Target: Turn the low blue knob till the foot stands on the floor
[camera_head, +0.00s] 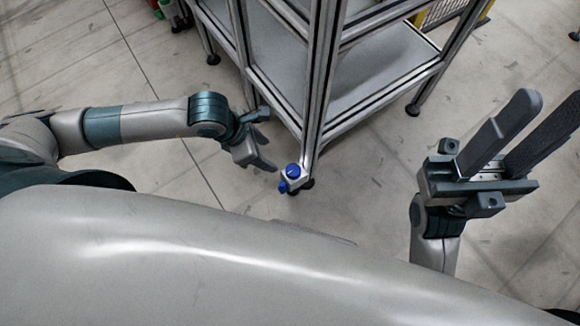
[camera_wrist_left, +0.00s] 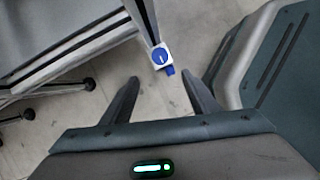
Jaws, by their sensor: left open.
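A blue knob (camera_head: 293,170) sits on a small white block at the bottom of the near post of a metal rack. In the left wrist view the knob (camera_wrist_left: 160,56) shows a white mark on its round face. A second blue piece (camera_head: 282,186) sticks out lower on the block; it also shows in the left wrist view (camera_wrist_left: 170,71). A dark foot (camera_head: 308,183) shows partly behind the block; whether it touches the floor I cannot tell. My left gripper (camera_head: 270,139) is open and empty, left of and apart from the knob. My right gripper (camera_head: 552,103) is open and empty, far right.
The rack's grey shelf (camera_head: 375,80) and its metal post (camera_head: 318,95) rise behind the knob. Other dark rack feet (camera_head: 413,109) stand on the floor. A yellow-framed object (camera_head: 455,12) is at the back.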

